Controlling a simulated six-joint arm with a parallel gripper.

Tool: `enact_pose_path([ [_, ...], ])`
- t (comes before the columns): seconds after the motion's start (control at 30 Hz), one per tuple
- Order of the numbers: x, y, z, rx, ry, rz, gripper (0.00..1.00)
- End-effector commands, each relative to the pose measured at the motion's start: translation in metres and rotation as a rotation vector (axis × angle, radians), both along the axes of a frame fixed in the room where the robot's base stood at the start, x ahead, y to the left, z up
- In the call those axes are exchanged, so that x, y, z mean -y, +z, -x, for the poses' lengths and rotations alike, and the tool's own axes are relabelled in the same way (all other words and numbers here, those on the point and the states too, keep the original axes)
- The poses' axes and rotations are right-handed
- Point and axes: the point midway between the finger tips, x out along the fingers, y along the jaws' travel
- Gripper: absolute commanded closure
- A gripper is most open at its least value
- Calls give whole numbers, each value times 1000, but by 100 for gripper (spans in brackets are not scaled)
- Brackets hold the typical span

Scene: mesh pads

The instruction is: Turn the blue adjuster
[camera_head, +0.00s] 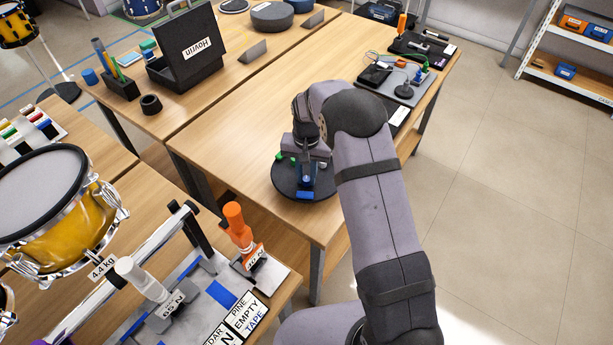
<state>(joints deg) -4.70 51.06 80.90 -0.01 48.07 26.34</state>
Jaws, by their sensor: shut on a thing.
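A round dark pad (281,182) lies near the front corner of the middle wooden table. A small blue adjuster (307,181) stands on it, below my gripper (307,174). My gripper points down over the pad and is shut on the blue adjuster; the fingertips are small and partly hidden by my wrist. A flat blue piece (305,195) sits at the pad's front edge. Small green parts (280,156) show at the pad's back left, beside my wrist. My arm hides what is behind and right of the pad.
The table top (235,140) left of the pad is clear. A dark tray with devices and cables (403,91) stands at the far right end. A drum (60,205), an orange-handled tool (238,228) and a white-handled tool (140,279) occupy the near left table.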

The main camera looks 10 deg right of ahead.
Motion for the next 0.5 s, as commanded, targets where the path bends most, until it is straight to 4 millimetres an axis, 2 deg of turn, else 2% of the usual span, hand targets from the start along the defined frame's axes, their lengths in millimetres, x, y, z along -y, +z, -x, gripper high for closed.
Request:
enact_pose_path([
  [0.2,0,1,-1,3,-81,0,100],
  [0.5,0,1,-1,3,-111,0,100],
])
